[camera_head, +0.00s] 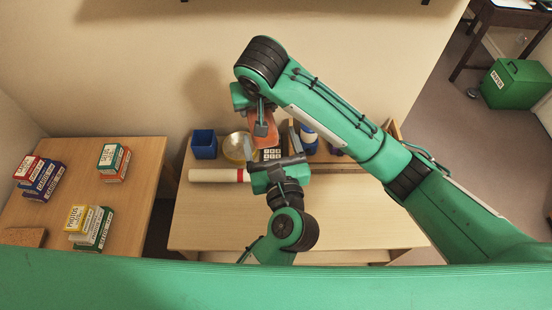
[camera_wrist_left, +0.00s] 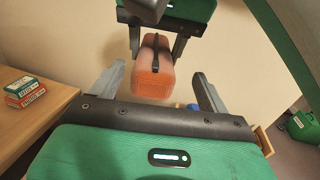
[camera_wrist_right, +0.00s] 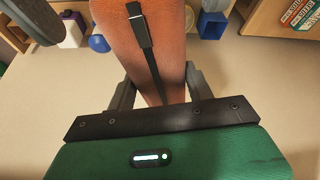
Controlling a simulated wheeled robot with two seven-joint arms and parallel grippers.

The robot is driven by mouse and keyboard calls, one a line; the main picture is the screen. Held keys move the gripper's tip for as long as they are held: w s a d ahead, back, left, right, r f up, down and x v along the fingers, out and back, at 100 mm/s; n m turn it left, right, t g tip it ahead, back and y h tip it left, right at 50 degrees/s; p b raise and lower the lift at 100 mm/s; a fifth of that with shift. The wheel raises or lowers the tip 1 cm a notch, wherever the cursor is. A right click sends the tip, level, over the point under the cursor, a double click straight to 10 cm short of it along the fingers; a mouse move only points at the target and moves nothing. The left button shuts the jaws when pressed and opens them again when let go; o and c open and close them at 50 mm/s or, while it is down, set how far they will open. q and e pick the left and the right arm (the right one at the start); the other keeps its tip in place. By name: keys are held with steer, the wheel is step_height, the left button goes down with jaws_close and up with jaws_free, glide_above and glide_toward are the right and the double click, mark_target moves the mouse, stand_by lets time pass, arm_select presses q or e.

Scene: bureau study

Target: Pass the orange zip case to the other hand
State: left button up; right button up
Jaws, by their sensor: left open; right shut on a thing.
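The orange zip case (camera_head: 262,132) hangs in the air in front of the wall, above the back of the desk. A dark strap with a zip pull runs along it, clear in the right wrist view (camera_wrist_right: 178,45). My right gripper (camera_head: 262,112) is shut on the case, with a finger on each side. My left gripper (camera_head: 273,147) is open below the case and faces it. In the left wrist view the case (camera_wrist_left: 153,78) appears between the spread left fingers, beyond their tips; I cannot tell the exact gap. The case partly hides behind the grippers in the head view.
The desk (camera_head: 215,228) below holds a blue cup (camera_head: 204,145), a round metallic dish (camera_head: 236,148), a calculator (camera_head: 270,155) and a white roll (camera_head: 212,175). A side table (camera_head: 138,190) at left carries small boxes. The desk's front is clear.

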arm_select(q)
steer(key=shift+x, duration=1.15)
steer(key=shift+d, duration=0.1)
steer(key=c, duration=1.1)
arm_select(e)
steer(key=o, duration=1.1)
steer(key=shift+r, duration=0.15)
